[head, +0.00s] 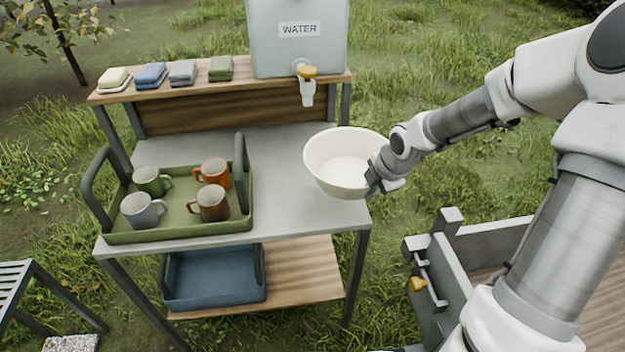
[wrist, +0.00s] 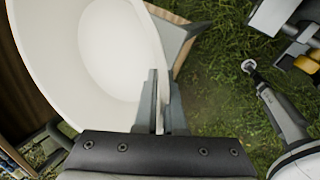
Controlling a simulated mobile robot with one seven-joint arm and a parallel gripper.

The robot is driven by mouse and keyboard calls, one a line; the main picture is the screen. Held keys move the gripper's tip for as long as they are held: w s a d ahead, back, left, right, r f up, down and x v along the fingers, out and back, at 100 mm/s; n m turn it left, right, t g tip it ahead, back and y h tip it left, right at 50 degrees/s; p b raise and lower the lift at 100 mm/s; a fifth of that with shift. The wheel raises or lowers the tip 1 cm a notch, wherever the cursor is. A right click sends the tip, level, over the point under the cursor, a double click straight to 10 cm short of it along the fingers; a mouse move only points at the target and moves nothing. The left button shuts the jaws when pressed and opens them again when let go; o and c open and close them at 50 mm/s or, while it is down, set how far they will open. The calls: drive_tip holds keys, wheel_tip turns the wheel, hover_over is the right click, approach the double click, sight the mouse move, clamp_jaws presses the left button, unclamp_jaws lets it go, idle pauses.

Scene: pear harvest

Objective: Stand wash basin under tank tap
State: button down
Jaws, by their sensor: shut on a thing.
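The wash basin (head: 338,160) is a round cream-white bowl, upright at the right end of the grey table. My gripper (head: 376,182) is shut on its right rim. In the wrist view the gripper's fingers (wrist: 160,105) pinch the wall of the basin (wrist: 75,60). Whether the basin touches the tabletop or hangs just above it, I cannot tell. The water tank (head: 297,45) stands on the raised back shelf. Its tap (head: 307,88), with a yellow handle and pale spout, points down behind and a little left of the basin's middle in the head view.
A green tray (head: 180,232) with several mugs fills the table's left part. Bare tabletop (head: 285,185) lies between tray and basin. Folded cloths line the shelf (head: 160,91). A blue tray (head: 215,275) sits below. A grey wooden cart (head: 470,262) stands at the right.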

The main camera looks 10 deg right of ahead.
sight(334, 192)
drive_tip(key=w+a+f+b, duration=0.1)
drive_tip(key=w+a+f, duration=0.1)
drive_tip(key=a, duration=0.1)
drive_tip(key=w+a+f+b, duration=0.2)
drive_tip(key=w+a, duration=0.1)
drive_tip(key=w+a+f+b, duration=0.2)
drive_tip(key=a+f, duration=0.1)
drive_tip(key=shift+w, duration=0.25)
drive_tip(key=shift+f+b, duration=0.95)
drive_tip(key=shift+f, duration=0.95)
drive_tip(key=shift+f, duration=0.15)
drive_tip(key=c, duration=1)
unclamp_jaws()
drive_tip(key=p+v, duration=0.4)
drive_tip(key=v, duration=0.8)
drive_tip(key=shift+p, duration=0.4)
drive_tip(key=shift+s, duration=0.1)
